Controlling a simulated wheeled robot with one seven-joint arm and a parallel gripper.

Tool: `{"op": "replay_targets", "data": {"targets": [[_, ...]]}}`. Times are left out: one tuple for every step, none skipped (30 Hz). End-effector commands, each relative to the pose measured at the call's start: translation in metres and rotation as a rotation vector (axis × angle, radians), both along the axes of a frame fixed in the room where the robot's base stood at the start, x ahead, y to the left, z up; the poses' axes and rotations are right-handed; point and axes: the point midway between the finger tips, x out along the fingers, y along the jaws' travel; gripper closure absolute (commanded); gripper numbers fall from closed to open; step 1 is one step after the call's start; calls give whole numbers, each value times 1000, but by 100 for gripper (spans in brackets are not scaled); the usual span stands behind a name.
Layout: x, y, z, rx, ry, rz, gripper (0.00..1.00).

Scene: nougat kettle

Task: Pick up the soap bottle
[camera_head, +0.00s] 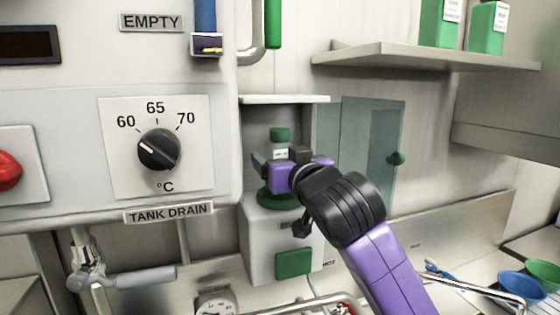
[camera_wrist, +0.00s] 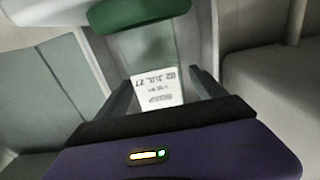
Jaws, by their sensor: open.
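The soap bottle stands upright in a small open chamber, with a green cap (camera_head: 280,134) and a white label (camera_head: 280,153). In the wrist view the label (camera_wrist: 155,88) shows upside down with a soap marking and date, and a green part (camera_wrist: 140,10) shows at the top edge. My gripper (camera_head: 277,161) is at the chamber's front, open, with its fingers on either side of the bottle. In the wrist view the gripper (camera_wrist: 162,76) has the label between its fingers. I cannot tell whether either finger touches the bottle. The gripper hides the bottle's lower part.
The bottle is above a round green plate (camera_head: 279,199) on a grey device (camera_head: 262,238). Its glass door (camera_head: 352,150) with a green knob stands open to the right. A shelf (camera_head: 415,57) with green containers is above right. The dial panel (camera_head: 125,180) is close on the left.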

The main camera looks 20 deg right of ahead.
Motion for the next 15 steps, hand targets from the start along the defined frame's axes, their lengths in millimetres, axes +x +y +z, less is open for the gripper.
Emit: {"op": "replay_targets", "data": {"targets": [[2, 0, 0, 0, 1, -1, 20], [3, 0, 0, 0, 0, 0, 20], [3, 0, 0, 0, -1, 0, 20], [3, 0, 0, 0, -1, 0, 20], [3, 0, -1, 0, -1, 0, 20], [3, 0, -1, 0, -1, 0, 20], [3, 0, -1, 0, -1, 0, 20], [3, 0, -1, 0, -1, 0, 22], [3, 0, -1, 0, -1, 0, 30], [3, 0, -1, 0, -1, 0, 36], [3, 0, -1, 0, -1, 0, 42], [3, 0, -1, 0, -1, 0, 49], [3, 0, -1, 0, -1, 0, 55], [3, 0, -1, 0, -1, 0, 61], [3, 0, -1, 0, -1, 0, 69]]}}
